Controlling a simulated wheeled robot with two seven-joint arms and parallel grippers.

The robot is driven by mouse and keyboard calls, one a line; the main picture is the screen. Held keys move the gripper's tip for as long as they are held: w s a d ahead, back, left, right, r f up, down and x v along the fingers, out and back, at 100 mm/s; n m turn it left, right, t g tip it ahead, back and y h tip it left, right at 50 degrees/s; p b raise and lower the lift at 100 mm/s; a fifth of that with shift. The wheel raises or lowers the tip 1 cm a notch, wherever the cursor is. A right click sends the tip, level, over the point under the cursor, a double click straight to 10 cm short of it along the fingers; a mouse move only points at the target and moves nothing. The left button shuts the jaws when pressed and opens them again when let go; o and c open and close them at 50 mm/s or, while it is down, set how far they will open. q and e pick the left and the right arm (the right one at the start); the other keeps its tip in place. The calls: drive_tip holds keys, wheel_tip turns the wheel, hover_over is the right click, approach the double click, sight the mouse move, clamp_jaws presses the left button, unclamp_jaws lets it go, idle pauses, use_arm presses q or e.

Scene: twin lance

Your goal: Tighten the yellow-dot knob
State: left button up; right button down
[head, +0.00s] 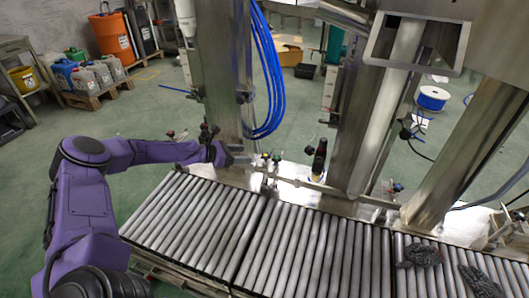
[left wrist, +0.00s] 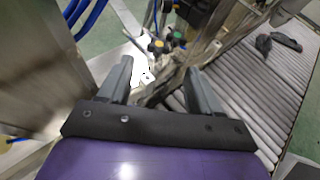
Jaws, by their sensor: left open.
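The yellow-dot knob (left wrist: 156,46) is a small dark knob with a yellow centre, ahead of my left fingertips in the left wrist view. A knob with a green centre (left wrist: 177,38) stands just right of it. In the head view, small dark knobs (head: 270,158) show at the conveyor's back edge, but their dots are too small to tell apart. My left gripper (head: 243,154) reaches in from the left, just left of these knobs. In the left wrist view its two grey fingers (left wrist: 158,68) are apart with nothing held between them. My right gripper is not in view.
The roller conveyor (head: 190,222) runs along the front, with dark crumpled items (head: 420,256) at its right. Steel posts (head: 218,70) and hanging blue hoses (head: 268,80) stand close behind my left gripper. A dark bottle (head: 319,158) stands right of the knobs.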

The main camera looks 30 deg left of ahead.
sight(265, 155)
use_arm(q)
drive_tip(key=b+x, duration=0.1)
drive_tip(key=x, duration=0.3)
drive_tip(key=b+x, duration=0.1)
drive_tip(key=x, duration=0.2)
drive_tip(key=shift+w+f, duration=0.25)
drive_tip(key=shift+f, duration=0.15)
drive_tip(key=shift+w+d, duration=0.25)
drive_tip(key=shift+w, duration=0.1)
